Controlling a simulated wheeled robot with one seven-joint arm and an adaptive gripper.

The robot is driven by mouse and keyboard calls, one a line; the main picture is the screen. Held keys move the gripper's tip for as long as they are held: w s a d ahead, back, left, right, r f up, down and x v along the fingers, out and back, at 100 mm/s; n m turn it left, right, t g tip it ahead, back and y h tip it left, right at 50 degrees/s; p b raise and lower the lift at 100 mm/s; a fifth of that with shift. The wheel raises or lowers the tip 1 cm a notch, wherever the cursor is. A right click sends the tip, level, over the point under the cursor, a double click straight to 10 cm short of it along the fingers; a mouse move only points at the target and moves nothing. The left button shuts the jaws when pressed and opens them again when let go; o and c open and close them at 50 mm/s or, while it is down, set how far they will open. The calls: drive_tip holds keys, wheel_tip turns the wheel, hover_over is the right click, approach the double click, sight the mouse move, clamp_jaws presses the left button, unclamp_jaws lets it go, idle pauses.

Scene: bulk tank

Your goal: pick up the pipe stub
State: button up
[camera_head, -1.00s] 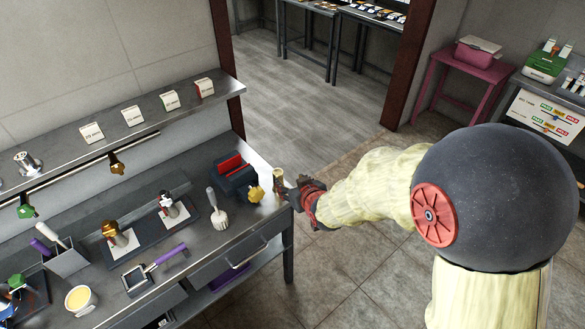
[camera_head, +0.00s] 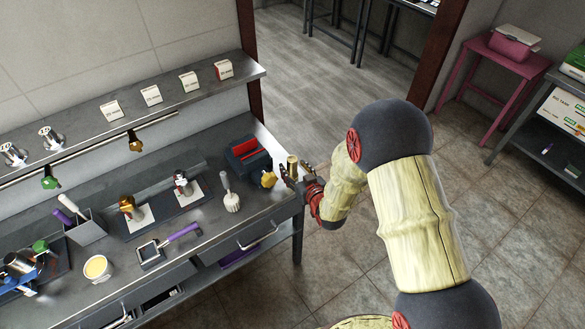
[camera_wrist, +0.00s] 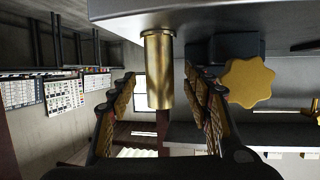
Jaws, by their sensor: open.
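The pipe stub is a short brass cylinder (camera_head: 292,166) with a wider rim, standing upright at the right end of the metal bench. In the wrist view the pipe stub (camera_wrist: 158,75) fills the middle, between the lines of my two fingers. My gripper (camera_head: 299,177) comes in from the right of the bench end. In the wrist view my gripper (camera_wrist: 160,78) is open, with a finger on each side of the stub and a visible gap on both sides. How deep the stub sits between the fingers is hard to tell.
A yellow lobed knob (camera_wrist: 248,83) sits close beside the stub, by a dark box with red inside (camera_head: 247,158). A white-bristled brush (camera_head: 230,195) stands farther left. Other tools and a yellow-filled cup (camera_head: 97,268) cover the left bench. The floor right of the bench is clear.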

drive_tip(key=shift+x, duration=1.2)
drive_tip(key=c, duration=0.3)
clamp_jaws()
